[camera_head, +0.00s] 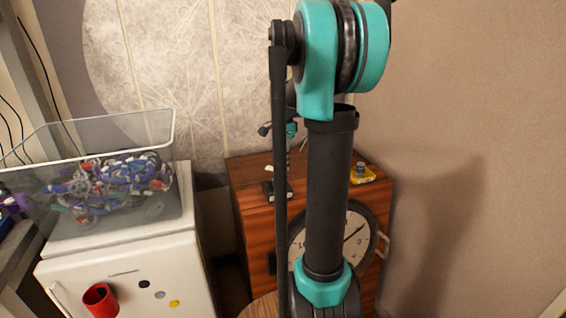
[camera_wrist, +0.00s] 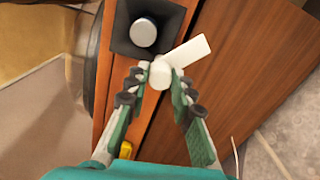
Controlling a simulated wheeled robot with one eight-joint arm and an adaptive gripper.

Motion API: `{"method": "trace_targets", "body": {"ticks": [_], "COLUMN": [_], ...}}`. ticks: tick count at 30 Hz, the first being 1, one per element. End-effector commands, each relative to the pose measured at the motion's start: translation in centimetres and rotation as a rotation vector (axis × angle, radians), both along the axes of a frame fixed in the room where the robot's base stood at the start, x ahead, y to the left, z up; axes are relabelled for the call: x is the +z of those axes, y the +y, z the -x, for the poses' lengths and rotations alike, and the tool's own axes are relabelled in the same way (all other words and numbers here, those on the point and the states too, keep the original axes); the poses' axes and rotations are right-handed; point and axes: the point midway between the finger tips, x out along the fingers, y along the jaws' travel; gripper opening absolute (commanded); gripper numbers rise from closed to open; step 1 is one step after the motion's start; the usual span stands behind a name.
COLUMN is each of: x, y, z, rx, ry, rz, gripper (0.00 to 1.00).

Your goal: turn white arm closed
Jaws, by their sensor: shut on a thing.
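In the wrist view, the white arm (camera_wrist: 190,53) is a short bar slanting beside a round silver-grey knob (camera_wrist: 143,32) on a dark square base. Its rounded near end sits between the fingertips of my gripper (camera_wrist: 158,76), which is shut on it from both sides. The bar's free end points up and right. In the head view, the dark base (camera_head: 277,190) shows small on the wooden cabinet. My arm's links cover much of that area, and I cannot make out the grip there.
A wooden cabinet (camera_head: 255,215) bears the dark base and a small yellow item (camera_head: 362,177). A round clock (camera_head: 357,236) is at its front. At left, a white cabinet (camera_head: 130,265) carries a clear bin (camera_head: 110,135) of cables and a red cup (camera_head: 100,299). A wall closes the right.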

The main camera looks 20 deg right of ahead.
Motion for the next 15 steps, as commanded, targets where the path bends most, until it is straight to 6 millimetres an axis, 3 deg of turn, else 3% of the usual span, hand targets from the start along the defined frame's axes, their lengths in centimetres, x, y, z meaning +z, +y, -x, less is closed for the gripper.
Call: {"method": "trace_targets", "body": {"ticks": [15], "x": [0.03], "y": [0.00], "z": [-0.03], "rx": [0.489], "ry": [-0.001], "rz": [0.000], "gripper": [0.00]}}
